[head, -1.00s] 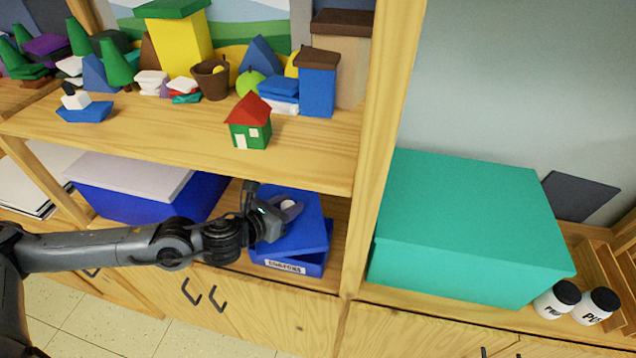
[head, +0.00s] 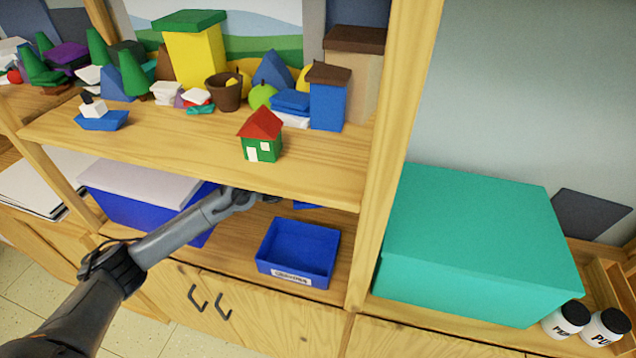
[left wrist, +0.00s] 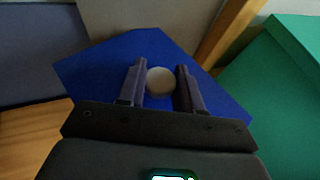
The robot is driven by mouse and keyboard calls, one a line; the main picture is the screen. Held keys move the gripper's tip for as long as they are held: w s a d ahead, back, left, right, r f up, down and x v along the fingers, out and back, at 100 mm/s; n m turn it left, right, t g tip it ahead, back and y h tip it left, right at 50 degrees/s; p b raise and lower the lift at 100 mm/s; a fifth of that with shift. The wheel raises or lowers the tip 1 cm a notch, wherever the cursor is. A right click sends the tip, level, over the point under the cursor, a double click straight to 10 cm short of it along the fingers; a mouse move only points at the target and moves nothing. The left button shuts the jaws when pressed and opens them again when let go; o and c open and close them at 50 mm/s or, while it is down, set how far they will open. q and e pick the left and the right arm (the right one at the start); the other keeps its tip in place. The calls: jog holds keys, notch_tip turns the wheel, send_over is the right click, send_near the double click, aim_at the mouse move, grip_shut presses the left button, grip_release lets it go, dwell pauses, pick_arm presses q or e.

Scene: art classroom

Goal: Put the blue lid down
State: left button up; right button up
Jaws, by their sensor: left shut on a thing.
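The blue lid (left wrist: 100,72) fills much of the left wrist view, with a round pale knob (left wrist: 160,83) in its middle. My left gripper (left wrist: 161,70) has a finger on each side of the knob and is shut on it. In the head view only a small blue strip of the lid (head: 306,205) shows under the upper shelf, behind the open blue box (head: 300,247). The upper shelf hides most of the gripper there. Whether the lid touches the lower shelf cannot be told. My right gripper is in neither view.
The upper shelf (head: 190,140) holds toy houses, trees and a boat, with a red-roofed house (head: 262,138) near its front edge. A blue box with a pale lid (head: 140,185) is on the left. A wooden post (head: 385,150) and a teal box (head: 480,250) are on the right.

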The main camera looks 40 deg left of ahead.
pick_arm(q)
jog(key=shift+s+f, duration=0.15)
jog(key=shift+f, duration=0.35)
jog(key=f, duration=0.4)
jog(key=shift+w+a+f+b, duration=0.1)
jog(key=shift+w+f+b, duration=0.15)
jog(key=shift+b, duration=0.05)
jog(key=o, duration=1.1)
jog(key=shift+c, duration=0.2)
jog(key=shift+s, duration=0.1)
